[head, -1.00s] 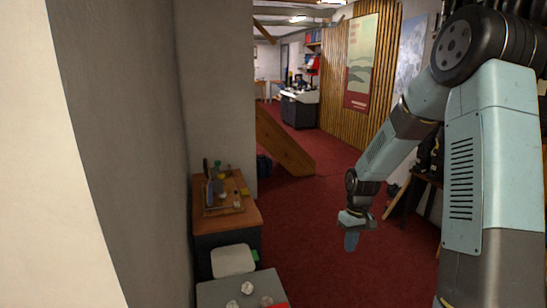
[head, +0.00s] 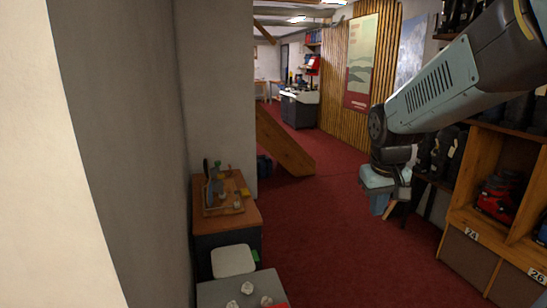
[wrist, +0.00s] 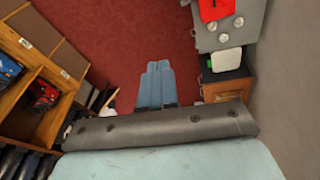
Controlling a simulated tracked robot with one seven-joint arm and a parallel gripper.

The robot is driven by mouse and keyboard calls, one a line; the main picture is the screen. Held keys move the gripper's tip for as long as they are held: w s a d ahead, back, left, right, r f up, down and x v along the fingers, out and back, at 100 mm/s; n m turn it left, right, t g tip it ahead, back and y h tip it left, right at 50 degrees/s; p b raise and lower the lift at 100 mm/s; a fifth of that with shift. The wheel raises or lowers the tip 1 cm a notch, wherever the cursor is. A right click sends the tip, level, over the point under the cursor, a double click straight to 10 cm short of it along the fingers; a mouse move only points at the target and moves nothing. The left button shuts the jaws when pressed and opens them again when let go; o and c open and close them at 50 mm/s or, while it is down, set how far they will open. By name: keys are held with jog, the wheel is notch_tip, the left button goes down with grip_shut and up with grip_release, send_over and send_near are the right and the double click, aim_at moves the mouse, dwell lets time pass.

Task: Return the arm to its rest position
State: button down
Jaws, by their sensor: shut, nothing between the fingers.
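My gripper (head: 380,205) hangs at the end of my arm on the right of the head view, pointing down over the red carpet. In the wrist view my gripper (wrist: 159,66) shows its two pale blue fingers pressed together, with nothing between them. The gripper is in the air, apart from the furniture. My arm reaches in from the upper right of the head view, its forearm sloping down to the wrist.
A wooden bench (head: 240,220) with tools stands at left by the wall. A grey surface (head: 215,292) with white knobs is in front of it. Wooden boot shelves (head: 478,232) stand at right, near my arm. The red carpet (head: 310,245) between is clear.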

jog(key=s+r+m+t, duration=0.1)
jog(key=s+r, duration=0.5)
jog(key=s, duration=0.7)
jog(key=shift+a+r+t+y, duration=0.2)
jog(key=shift+t+y, duration=0.2)
jog(key=shift+t, duration=0.5)
